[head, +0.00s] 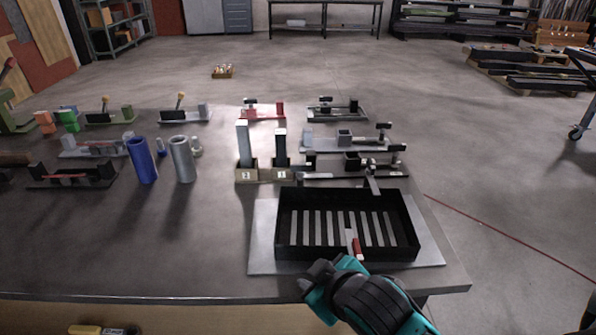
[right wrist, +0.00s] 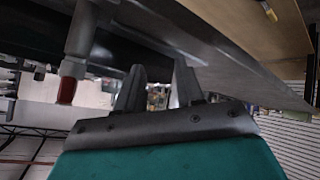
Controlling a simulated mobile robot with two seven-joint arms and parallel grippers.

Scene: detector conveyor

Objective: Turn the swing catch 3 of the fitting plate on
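The plate (head: 262,235) lies at the table's front right, bearing a black open frame (head: 410,250) with several light slats. A metal swing arm with a red tip (head: 356,247) crosses the frame's front wall. Another swing arm (head: 371,182) stands at the back wall. I cannot read any catch numbers. My right gripper (head: 312,277) is at the plate's front edge, left of and apart from the red-tipped arm. In the right wrist view, its two fingers (right wrist: 158,80) are apart and empty. The red-tipped arm (right wrist: 72,80) hangs to their left. My left gripper is not in view.
A blue cylinder (head: 142,160) and a grey cylinder (head: 182,160) stand left of the plate. Two upright posts on wooden bases (head: 247,175) stand behind it, near several small fixtures (head: 345,140). The table's front left is clear.

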